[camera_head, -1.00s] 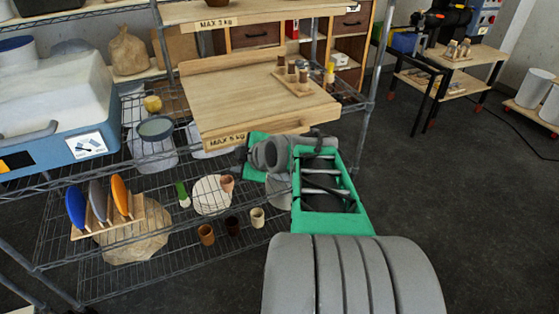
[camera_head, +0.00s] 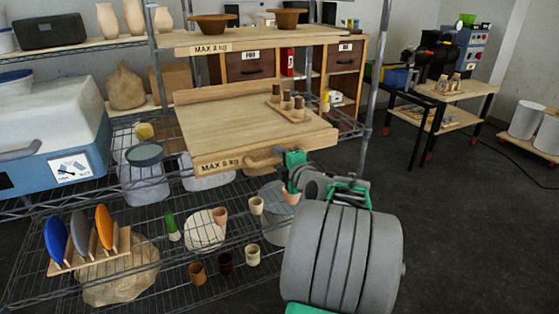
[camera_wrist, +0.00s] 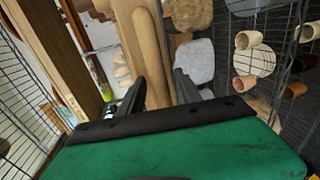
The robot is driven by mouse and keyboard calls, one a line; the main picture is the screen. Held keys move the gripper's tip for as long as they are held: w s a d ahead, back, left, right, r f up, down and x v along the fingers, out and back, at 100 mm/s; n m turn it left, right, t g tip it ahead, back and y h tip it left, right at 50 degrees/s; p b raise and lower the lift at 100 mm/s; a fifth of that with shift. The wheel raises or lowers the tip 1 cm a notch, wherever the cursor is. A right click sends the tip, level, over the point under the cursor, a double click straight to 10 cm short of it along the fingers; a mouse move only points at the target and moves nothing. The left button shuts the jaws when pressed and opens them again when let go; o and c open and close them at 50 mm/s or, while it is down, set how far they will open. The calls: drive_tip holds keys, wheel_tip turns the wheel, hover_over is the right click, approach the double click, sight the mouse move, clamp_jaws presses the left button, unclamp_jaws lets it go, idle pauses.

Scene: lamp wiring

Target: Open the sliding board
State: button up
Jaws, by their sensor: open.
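The sliding board (camera_head: 235,125) is a light wooden board on the wire shelf rack, with a "MAX 5 kg" label on its front edge. A rounded wooden handle (camera_head: 262,160) is at that front edge. My gripper (camera_head: 283,160) is at the right part of the handle, and my arm partly hides that spot. In the wrist view the handle (camera_wrist: 151,50) runs between the two dark fingers of my gripper (camera_wrist: 157,86). The fingers are apart, one on each side; whether either touches the handle I cannot tell.
A small wooden stand with dark-topped pegs (camera_head: 288,105) sits on the board. A fixed shelf (camera_head: 255,37) is above it. Below are small cups (camera_head: 225,262) and a plate rack (camera_head: 90,250). A blue-and-white cooler (camera_head: 55,125) stands left.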

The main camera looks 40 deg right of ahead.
clamp_jaws()
idle(0.3)
idle(1.1)
